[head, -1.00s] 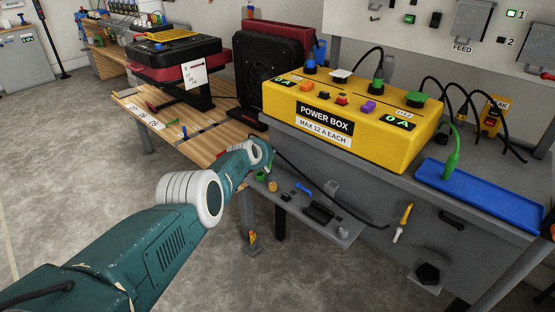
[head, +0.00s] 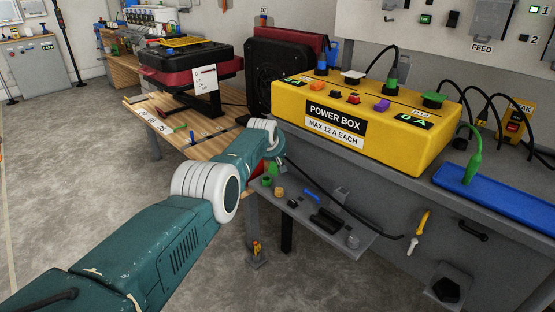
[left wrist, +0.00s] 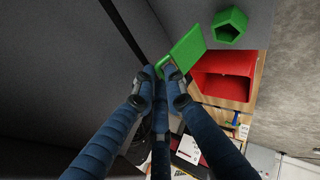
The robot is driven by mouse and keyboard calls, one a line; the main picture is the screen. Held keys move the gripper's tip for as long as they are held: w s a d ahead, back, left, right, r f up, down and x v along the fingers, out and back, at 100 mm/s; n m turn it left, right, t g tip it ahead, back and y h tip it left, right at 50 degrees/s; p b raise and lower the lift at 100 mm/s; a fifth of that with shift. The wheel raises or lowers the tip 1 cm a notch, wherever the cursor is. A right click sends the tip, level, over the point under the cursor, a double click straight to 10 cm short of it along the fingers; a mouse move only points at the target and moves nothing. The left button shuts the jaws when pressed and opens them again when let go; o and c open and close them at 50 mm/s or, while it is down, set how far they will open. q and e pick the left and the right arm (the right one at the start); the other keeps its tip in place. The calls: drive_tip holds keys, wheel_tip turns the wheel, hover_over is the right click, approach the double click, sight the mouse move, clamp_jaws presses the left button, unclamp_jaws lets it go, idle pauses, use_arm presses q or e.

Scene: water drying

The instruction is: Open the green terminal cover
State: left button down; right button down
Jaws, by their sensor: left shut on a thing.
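The green terminal cover (left wrist: 184,46) is a flat bright green plate at the upper middle of the left wrist view. It is tilted, beside an open red box (left wrist: 226,73). My left gripper (left wrist: 160,76) is shut on the near edge of the cover, with its blue fingers close together. In the head view my left arm reaches in beside the front edge of the workbench, and its gripper is hidden behind my own wrist. Only a small piece of the red box (head: 257,168) shows there. My right gripper is in neither view.
A yellow power box (head: 365,125) stands on the grey bench. A low grey shelf (head: 350,238) below holds small parts, and a black cable hangs above it. A green pentagonal piece (left wrist: 230,24) is close to the cover. A wooden table (head: 160,123) stands behind; the floor at left is clear.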

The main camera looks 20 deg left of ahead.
use_arm(q)
drive_tip(key=shift+w+r, duration=0.45)
drive_tip(key=shift+r, duration=0.3)
drive_tip(key=shift+d, duration=0.1)
drive_tip(key=c, duration=1.8)
unclamp_jaws()
drive_tip(key=shift+w, duration=0.1)
drive_tip(key=shift+o, duration=0.2)
drive_tip(key=shift+d+f, duration=0.1)
drive_tip(key=shift+f, duration=0.2)
drive_tip(key=shift+f, duration=0.1)
